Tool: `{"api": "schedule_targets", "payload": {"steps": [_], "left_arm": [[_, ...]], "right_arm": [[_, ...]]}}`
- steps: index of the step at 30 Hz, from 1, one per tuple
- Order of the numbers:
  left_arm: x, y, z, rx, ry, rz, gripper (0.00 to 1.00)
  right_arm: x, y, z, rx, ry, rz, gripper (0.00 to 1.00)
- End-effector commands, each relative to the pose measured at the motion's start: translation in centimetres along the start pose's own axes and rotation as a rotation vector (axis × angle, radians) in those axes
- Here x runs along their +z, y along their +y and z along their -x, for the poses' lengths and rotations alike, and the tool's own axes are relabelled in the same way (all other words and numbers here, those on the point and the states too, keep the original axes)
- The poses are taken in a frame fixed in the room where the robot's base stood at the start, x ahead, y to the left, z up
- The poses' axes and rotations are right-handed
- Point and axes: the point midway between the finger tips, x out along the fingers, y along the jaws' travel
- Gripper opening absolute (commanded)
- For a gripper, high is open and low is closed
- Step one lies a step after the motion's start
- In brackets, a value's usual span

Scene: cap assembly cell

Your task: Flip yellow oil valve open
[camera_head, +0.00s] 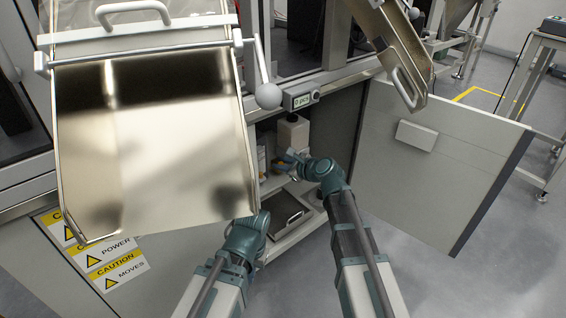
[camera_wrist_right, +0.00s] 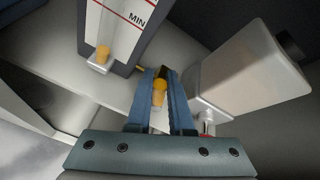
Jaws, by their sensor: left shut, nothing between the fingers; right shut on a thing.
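The yellow oil valve (camera_wrist_right: 159,92) shows between the fingers in the right wrist view, as a short yellow-orange piece. My right gripper (camera_wrist_right: 158,98) is shut on it. In the head view this right gripper (camera_head: 286,160) reaches into the open cabinet, in front of a pale bottle, and the valve is too small to make out there. My left gripper (camera_head: 259,214) is low beside the large metal chute, away from the valve. It is shut and empty, and its fingers are mostly hidden.
A gauge marked MIN (camera_wrist_right: 127,22) with another yellow fitting (camera_wrist_right: 103,53) stands left of the fingers. A pale bottle (camera_wrist_right: 247,70) with a dark cap is close on the right. The cabinet door (camera_head: 440,165) hangs open. The metal chute (camera_head: 160,140) overhangs the left side.

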Motion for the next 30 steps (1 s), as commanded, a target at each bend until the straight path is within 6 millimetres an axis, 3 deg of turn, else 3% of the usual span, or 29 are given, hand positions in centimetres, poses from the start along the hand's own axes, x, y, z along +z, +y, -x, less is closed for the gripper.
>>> {"api": "schedule_targets", "payload": {"steps": [12, 27, 28, 30], "left_arm": [[-0.03, 0.05, -0.51, 0.000, 0.000, 0.000, 0.00], [-0.03, 0.05, -0.53, 0.000, 0.000, 0.000, 0.00], [-0.03, 0.05, -0.53, 0.000, 0.000, 0.000, 0.00], [-0.03, 0.05, -0.53, 0.000, 0.000, 0.000, 0.00]], "right_arm": [[-0.06, 0.86, -0.12, -0.061, 0.035, 0.155, 0.00], [-0.04, 0.87, -0.13, -0.068, 0.039, 0.171, 0.00], [-0.04, 0.87, -0.13, -0.068, 0.039, 0.171, 0.21], [-0.03, 0.86, -0.13, -0.068, 0.039, 0.171, 0.34]]}}
